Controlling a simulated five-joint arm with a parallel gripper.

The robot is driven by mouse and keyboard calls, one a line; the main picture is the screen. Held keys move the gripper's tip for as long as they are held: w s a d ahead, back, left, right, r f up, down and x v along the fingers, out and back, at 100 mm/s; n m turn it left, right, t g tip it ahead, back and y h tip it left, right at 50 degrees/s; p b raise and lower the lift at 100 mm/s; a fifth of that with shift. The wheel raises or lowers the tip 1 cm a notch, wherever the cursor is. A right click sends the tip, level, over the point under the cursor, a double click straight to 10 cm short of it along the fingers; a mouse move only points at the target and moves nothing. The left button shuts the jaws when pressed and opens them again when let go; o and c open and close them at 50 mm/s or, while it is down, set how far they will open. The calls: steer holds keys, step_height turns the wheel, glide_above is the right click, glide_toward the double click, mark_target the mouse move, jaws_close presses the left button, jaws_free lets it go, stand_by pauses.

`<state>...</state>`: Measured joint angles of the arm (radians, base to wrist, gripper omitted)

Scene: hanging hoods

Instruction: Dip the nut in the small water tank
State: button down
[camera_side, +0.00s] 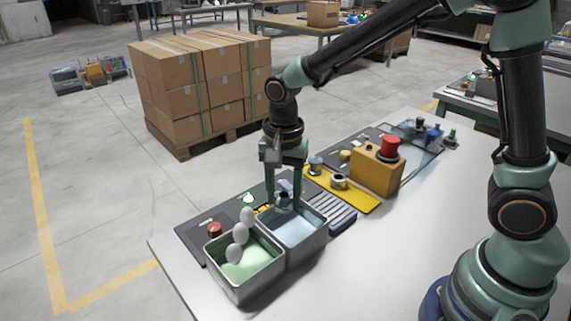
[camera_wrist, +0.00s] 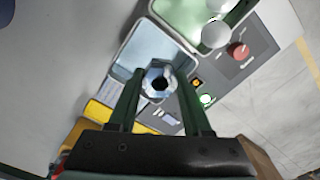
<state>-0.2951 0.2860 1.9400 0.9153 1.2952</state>
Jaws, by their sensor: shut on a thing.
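My gripper (camera_side: 284,203) points down over the small water tank (camera_side: 320,236), a grey metal box with pale blue water in it. The gripper is shut on a metal nut (camera_side: 283,198). In the wrist view the nut (camera_wrist: 158,83) shows as a hexagon with a dark hole, between the two green fingers. There it overlaps the tank (camera_wrist: 142,52) near one edge. The nut appears at about the height of the tank's rim. I cannot tell whether it touches the water.
A panel with a red button (camera_side: 214,229) lies behind. A yellow box with a red button (camera_side: 378,170) stands right. The front table is clear.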

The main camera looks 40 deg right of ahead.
steer(key=shift+s+d+r+m, duration=0.15)
steer(key=shift+d+m, duration=0.15)
steer(key=shift+d, duration=0.7)
steer(key=shift+f, duration=5.4)
steer(key=shift+r, duration=0.3)
steer(key=shift+r, duration=4.25)
